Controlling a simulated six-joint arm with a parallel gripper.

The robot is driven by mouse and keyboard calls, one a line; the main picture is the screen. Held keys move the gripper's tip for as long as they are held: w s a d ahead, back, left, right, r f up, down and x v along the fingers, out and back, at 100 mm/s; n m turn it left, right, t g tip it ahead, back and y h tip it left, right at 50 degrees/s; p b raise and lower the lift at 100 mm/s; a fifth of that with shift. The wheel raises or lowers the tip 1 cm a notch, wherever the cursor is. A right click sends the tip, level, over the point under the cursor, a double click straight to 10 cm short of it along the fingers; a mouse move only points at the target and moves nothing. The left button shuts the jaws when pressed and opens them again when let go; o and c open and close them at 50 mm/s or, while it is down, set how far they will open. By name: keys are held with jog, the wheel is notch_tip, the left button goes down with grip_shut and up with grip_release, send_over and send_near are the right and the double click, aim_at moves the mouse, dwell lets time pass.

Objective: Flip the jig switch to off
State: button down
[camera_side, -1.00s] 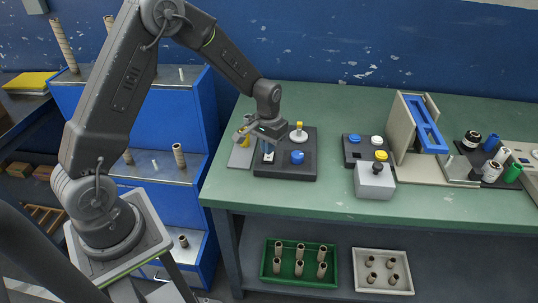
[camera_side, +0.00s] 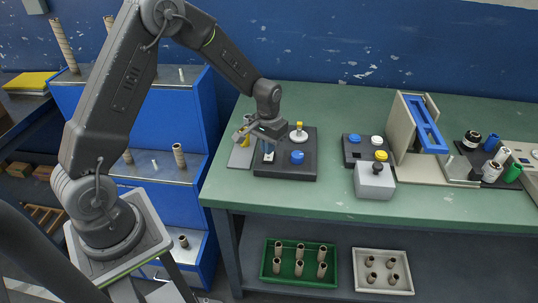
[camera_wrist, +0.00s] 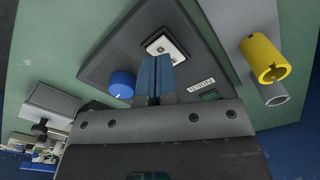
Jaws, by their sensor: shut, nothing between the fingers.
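A dark jig panel (camera_side: 305,169) lies on the green bench. In the wrist view the panel (camera_wrist: 112,62) carries a blue knob, a small labelled plate and a white square switch plate (camera_wrist: 166,46). My gripper (camera_wrist: 156,62) is shut and empty, its blue fingertips right at the near edge of this switch plate. They hide part of it, so I cannot tell which way the switch lies or whether they touch. In the side view my gripper (camera_side: 268,152) points down over the panel's left part. The white switch plate (camera_side: 268,157) shows just beside the fingertips.
A blue knob (camera_side: 297,157) and a white post with a yellow top (camera_side: 299,132) stand on the panel. A yellow tube (camera_wrist: 264,58) is close to the right in the wrist view. A grey box with a black knob (camera_side: 375,180) stands further right.

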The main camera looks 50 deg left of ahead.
aim_at(269, 157)
jog(key=shift+f, duration=1.3)
dwell(0.8)
jog(key=shift+r, duration=3.5)
